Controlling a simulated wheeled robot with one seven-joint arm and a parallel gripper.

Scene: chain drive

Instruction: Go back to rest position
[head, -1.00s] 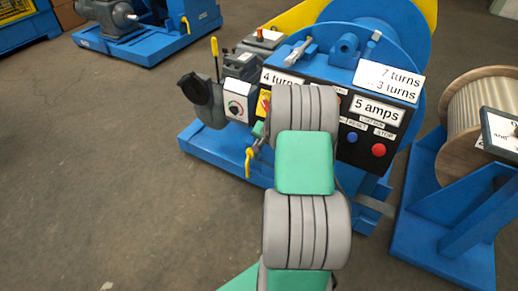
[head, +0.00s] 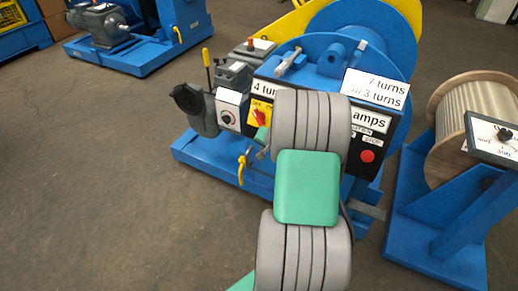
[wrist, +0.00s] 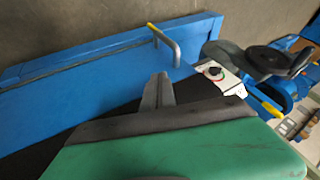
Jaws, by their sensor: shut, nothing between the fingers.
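My gripper (wrist: 158,92) shows in the wrist view with its grey fingers together and nothing between them. It is over the blue machine base (wrist: 90,75), near a white control box with a dark knob (wrist: 215,73); I cannot tell if it touches anything. In the head view my grey and green arm stands in front of the machine's black control panel (head: 358,185). The panel has a red stop button (head: 367,156) and a partly covered "amps" label (head: 368,118).
A yellow-handled lever (head: 206,62) and a yellow valve handle (head: 241,168) stick out left of the panel. A wooden reel (head: 462,125) on a blue stand is at right. Another blue machine (head: 140,50) is at back left. Floor at left is clear.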

